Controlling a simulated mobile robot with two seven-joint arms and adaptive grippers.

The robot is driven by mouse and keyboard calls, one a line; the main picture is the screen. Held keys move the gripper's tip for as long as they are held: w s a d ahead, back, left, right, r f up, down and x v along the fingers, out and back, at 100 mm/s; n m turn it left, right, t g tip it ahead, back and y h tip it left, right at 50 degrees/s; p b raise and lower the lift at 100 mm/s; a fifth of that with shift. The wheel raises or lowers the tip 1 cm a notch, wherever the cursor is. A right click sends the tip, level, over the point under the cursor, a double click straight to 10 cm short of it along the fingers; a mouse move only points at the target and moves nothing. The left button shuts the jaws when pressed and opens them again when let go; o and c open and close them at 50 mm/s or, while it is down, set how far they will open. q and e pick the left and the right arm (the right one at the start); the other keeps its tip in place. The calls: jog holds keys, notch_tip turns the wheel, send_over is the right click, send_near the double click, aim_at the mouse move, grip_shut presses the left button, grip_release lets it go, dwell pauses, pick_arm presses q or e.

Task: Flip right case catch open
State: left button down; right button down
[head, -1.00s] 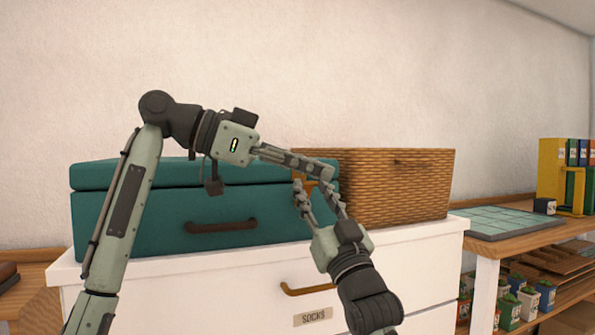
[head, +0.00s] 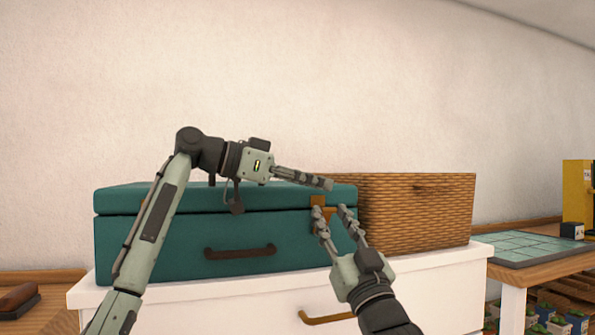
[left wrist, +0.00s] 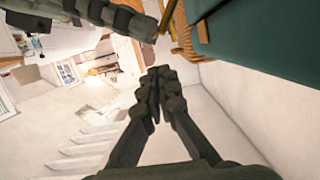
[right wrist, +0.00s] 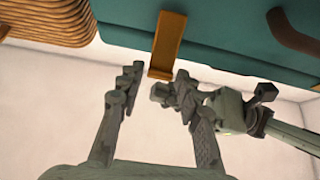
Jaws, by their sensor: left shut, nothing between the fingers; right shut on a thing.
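The teal case (head: 135,240) stands on a white drawer unit with its lid down. Its right catch (head: 317,201) is orange-brown, near the right front corner; it also shows in the right wrist view (right wrist: 169,42) as a long plate. The fingertips partly hide the catch, and exact contact is hard to see. My left gripper (head: 329,184) is shut and empty, just above the catch, fingers together in the left wrist view (left wrist: 160,72).
A wicker basket (head: 420,215) stands close to the right of the case. The case handle (head: 240,251) is left of the catch. The drawer unit (head: 450,258) has little bare top. A wooden shelf with a tiled mat (head: 530,246) is at the right.

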pick_arm(q)
jog(key=shift+w+a+f, duration=0.1)
jog(key=shift+a+f, duration=0.05)
jog(key=shift+f, duration=1.2)
